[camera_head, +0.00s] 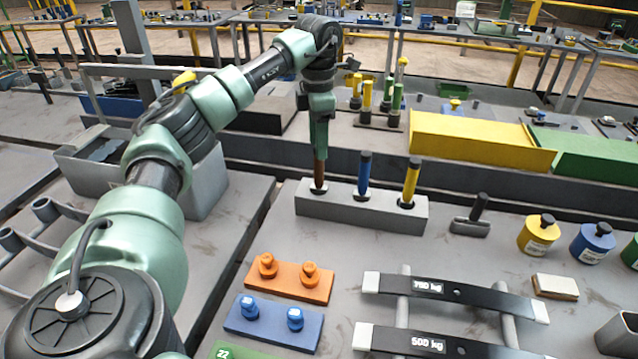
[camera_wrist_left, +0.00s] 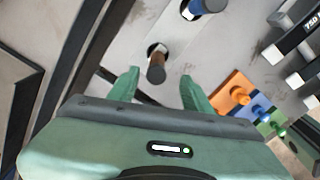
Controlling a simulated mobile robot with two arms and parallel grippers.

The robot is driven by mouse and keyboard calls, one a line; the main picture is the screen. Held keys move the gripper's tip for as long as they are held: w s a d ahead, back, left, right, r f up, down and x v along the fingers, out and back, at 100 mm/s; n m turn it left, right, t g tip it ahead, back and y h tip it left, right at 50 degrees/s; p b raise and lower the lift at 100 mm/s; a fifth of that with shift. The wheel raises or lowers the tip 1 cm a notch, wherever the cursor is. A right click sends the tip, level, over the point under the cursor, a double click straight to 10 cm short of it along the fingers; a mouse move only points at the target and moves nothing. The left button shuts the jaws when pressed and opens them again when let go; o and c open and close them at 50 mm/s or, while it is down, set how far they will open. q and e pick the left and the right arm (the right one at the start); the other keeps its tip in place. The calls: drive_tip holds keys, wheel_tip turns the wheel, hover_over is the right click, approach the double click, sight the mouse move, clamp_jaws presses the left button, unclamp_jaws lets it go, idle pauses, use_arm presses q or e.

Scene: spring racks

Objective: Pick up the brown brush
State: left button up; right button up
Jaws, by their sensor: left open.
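The brown brush (camera_head: 320,172) stands upright in the left hole of a grey holder block (camera_head: 349,212). Its brown end also shows in the left wrist view (camera_wrist_left: 156,70). A blue-handled one (camera_head: 364,175) and a yellow-handled one (camera_head: 411,180) stand in the same block to its right. My left gripper (camera_head: 319,152) points down right over the brown brush. In the left wrist view its two green fingers (camera_wrist_left: 159,88) are apart, with the brush end just beyond and between their tips. I cannot tell whether a finger touches it. My right gripper is not in view.
Orange (camera_head: 290,281) and blue (camera_head: 274,323) plates with knobs lie in front of the holder. Black spring bars (camera_head: 455,296) lie front right. A dark-handled tool (camera_head: 472,222) and yellow (camera_head: 538,236) and blue (camera_head: 592,244) weights stand right. Yellow (camera_head: 470,140) and green bins stand behind.

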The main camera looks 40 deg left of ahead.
sight(319, 166)
use_arm(q)
drive_tip(key=shift+f, duration=0.35)
drive_tip(key=f, duration=0.2)
drive_tip(key=f+p, duration=0.1)
drive_tip(key=f, duration=0.4)
drive_tip(key=shift+w+a+f+p, duration=0.15)
drive_tip(key=shift+w+f+p, duration=0.05)
drive_tip(key=shift+w+p, duration=0.15)
drive_tip(key=shift+s, duration=0.1)
drive_tip(key=shift+c, duration=0.2)
clamp_jaws()
drive_tip(key=shift+r, duration=0.1)
